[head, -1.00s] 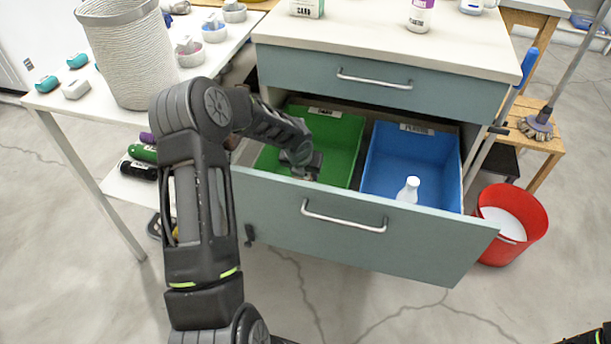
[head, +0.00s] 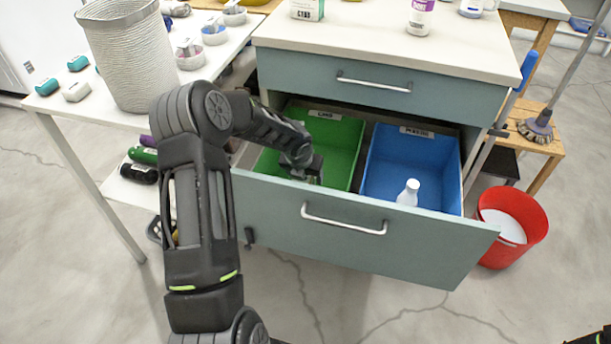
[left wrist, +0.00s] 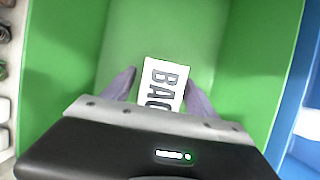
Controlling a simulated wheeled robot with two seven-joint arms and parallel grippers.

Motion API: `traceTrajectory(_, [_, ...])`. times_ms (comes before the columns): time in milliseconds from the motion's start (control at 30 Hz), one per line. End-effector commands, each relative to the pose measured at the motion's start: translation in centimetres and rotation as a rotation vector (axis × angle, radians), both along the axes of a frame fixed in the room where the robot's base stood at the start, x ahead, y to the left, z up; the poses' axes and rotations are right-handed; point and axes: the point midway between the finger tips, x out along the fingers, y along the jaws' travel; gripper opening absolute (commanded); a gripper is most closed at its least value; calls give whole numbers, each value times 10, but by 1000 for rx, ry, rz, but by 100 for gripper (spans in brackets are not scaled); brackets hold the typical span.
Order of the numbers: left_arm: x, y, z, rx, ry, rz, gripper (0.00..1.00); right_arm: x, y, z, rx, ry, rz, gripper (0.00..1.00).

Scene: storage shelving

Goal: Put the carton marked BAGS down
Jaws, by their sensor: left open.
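The white carton marked BAGS (left wrist: 163,84) is in the green bin (head: 337,146), seen from above in the left wrist view. My left gripper (left wrist: 160,90) is down in that bin, open, with one finger on each side of the carton. I cannot tell whether the fingers still touch it. In the head view my left gripper (head: 313,176) reaches into the bin behind the drawer front, and the carton is hidden there.
The green bin shares the open drawer (head: 270,210) with a blue bin (head: 445,165) holding a white bottle (head: 408,192). A red bucket (head: 535,225) stands at the right. A white side table (head: 65,105) with a woven basket (head: 130,55) is at the left.

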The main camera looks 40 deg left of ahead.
Motion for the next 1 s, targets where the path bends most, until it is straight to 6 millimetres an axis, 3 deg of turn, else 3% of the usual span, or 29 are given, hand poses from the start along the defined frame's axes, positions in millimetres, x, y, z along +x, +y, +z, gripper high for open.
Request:
traceTrajectory(167, [-6,-1,20,2,-2,0,67,0,0,8,0,0,0,36])
traceTrajectory(600, [-37,-12,100,2,-2,0,67,0,0,37,0,-1,3,36])
traceTrajectory(767, [-43,-14,110,1,0,1,67,0,0,41,0,-1,4,36])
traceTrajectory(1000, [-44,-15,111,0,0,0,67,0,0,40,0,-1,4,36])
